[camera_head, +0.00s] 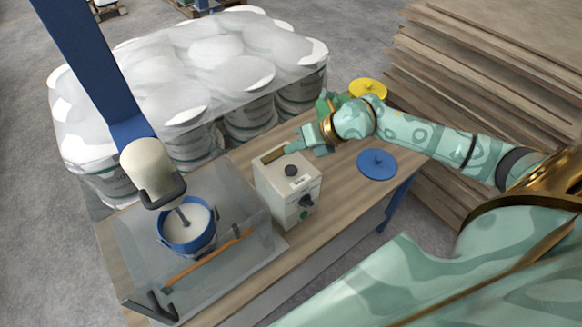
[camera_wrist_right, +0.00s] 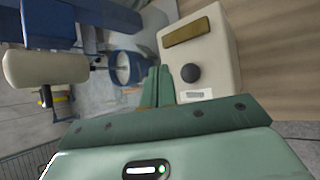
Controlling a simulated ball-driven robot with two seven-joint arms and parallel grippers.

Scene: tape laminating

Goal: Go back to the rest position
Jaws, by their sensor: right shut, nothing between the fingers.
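My right gripper (camera_head: 292,147) is shut and empty. In the head view it reaches in from the right, at the top of a cream control box (camera_head: 290,196) with dark knobs and a green button. In the right wrist view its closed green fingers (camera_wrist_right: 158,86) lie just beside the box (camera_wrist_right: 205,60); I cannot tell whether they touch it. My right arm stretches across the right half of the head view. My left gripper does not show in either view.
A mixer (camera_head: 152,172) stands over a blue-rimmed bucket (camera_head: 187,228) inside a clear guard. A blue lid (camera_head: 377,164) and a yellow lid (camera_head: 368,90) lie near my right arm. Wrapped white buckets (camera_head: 200,70) stand behind the wooden table (camera_head: 250,292); stacked boards (camera_head: 480,60) stand at right.

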